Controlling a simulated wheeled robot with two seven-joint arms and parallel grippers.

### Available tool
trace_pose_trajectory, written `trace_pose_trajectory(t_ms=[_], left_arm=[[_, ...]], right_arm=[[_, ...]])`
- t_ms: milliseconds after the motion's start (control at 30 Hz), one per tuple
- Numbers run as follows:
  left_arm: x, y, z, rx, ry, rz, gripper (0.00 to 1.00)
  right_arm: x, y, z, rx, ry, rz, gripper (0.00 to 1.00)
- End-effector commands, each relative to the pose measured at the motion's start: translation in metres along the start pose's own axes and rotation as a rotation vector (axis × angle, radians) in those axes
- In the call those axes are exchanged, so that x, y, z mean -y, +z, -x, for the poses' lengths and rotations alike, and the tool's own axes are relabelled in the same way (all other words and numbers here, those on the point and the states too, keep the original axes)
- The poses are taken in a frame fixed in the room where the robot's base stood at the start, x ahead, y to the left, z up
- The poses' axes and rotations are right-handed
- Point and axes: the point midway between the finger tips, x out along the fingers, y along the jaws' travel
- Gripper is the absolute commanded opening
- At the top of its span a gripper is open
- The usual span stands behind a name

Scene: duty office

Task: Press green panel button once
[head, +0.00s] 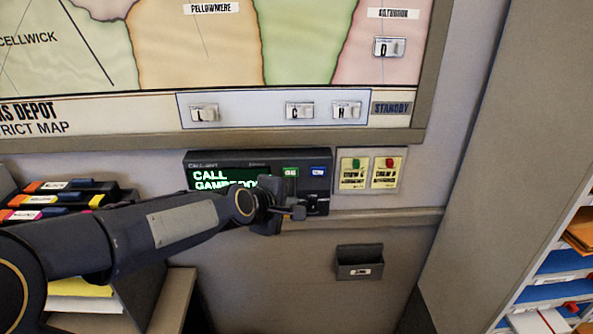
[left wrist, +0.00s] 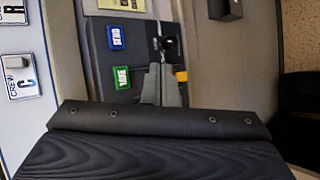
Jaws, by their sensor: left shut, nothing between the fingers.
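A dark call unit (head: 240,158) with a lit display reading "CALL" and a partly hidden second line is fixed below the map. It has a green button (head: 290,172) and a blue button (head: 318,171). To its right, a pale wall panel (head: 370,184) carries a green button (head: 356,163) and a red button (head: 389,163) above yellow labels. My left gripper (head: 284,207) is shut and empty, in front of the unit's lower part, below its green button. In the left wrist view, the shut fingers (left wrist: 162,86) lie beside the unit's green button (left wrist: 121,77) and blue button (left wrist: 116,38); contact cannot be told.
A ledge (head: 390,218) runs below the unit, with a small dark wall holder (head: 360,263) under it. Dark trays with coloured labels (head: 60,199) stand at the left. Shelves with folders (head: 560,262) are at the right. The map board (head: 300,139) overhangs above.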

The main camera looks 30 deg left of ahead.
Motion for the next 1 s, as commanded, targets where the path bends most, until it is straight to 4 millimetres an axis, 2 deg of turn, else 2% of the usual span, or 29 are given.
trace_pose_trajectory(t_ms=[267, 700, 1000], left_arm=[[-0.002, -0.002, -0.004, 0.001, -0.001, -0.002, 0.00], [-0.030, -0.031, -0.044, 0.001, -0.002, -0.001, 0.00], [-0.043, -0.042, -0.059, 0.002, -0.002, -0.003, 0.00]], right_arm=[[0.000, 0.000, -0.001, 0.000, 0.000, 0.000, 0.36], [-0.001, 0.001, -0.003, 0.000, 0.000, 0.000, 0.36], [0.000, -0.001, 0.001, 0.000, 0.000, 0.000, 0.36]])
